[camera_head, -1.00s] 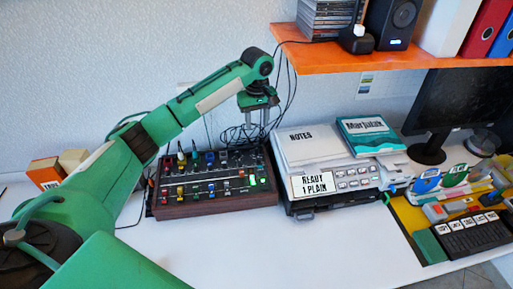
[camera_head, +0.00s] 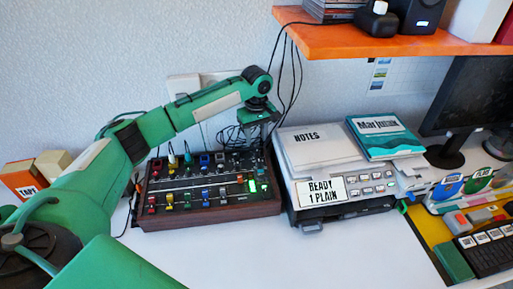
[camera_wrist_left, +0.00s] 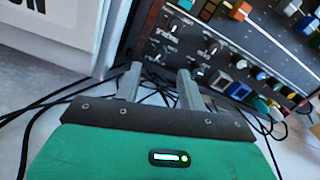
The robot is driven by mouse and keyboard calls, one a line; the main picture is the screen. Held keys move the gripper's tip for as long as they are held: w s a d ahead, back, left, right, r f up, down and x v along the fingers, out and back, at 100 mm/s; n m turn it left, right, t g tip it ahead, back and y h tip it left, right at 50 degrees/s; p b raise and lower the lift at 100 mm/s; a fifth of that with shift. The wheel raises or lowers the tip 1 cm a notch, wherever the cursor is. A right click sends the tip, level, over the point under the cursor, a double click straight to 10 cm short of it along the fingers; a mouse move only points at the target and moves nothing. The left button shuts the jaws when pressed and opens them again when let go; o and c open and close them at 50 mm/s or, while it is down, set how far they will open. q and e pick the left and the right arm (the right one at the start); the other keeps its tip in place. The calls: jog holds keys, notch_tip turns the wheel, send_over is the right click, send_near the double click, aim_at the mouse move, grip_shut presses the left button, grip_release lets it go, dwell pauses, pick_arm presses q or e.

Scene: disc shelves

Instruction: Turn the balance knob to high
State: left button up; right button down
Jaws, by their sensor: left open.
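The mixer (camera_head: 205,214) is a dark panel in a wooden case, with rows of coloured knobs and sliders and lit green buttons. In the left wrist view its panel (camera_wrist_left: 262,42) fills the upper right, with several small black knobs (camera_wrist_left: 172,24) near my fingers. I cannot read which one is the balance knob. My left gripper (camera_head: 263,142) hangs fingers-down at the mixer's back right corner. In the left wrist view the left gripper (camera_wrist_left: 160,72) has its two fingers apart with nothing between them, beside the panel's near edge. My right gripper is out of view.
A printer (camera_head: 350,186) with papers stands right of the mixer. Black cables (camera_head: 288,85) hang behind it near my left gripper. An orange shelf (camera_head: 385,38) is above right. A box (camera_head: 22,180) lies at left. The white tabletop in front is clear.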

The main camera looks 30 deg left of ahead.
aim_at(256, 151)
pick_arm(q)
notch_tip(256, 151, down, 6)
dwell(0.4)
grip_shut()
jog(key=shift+r, duration=0.1)
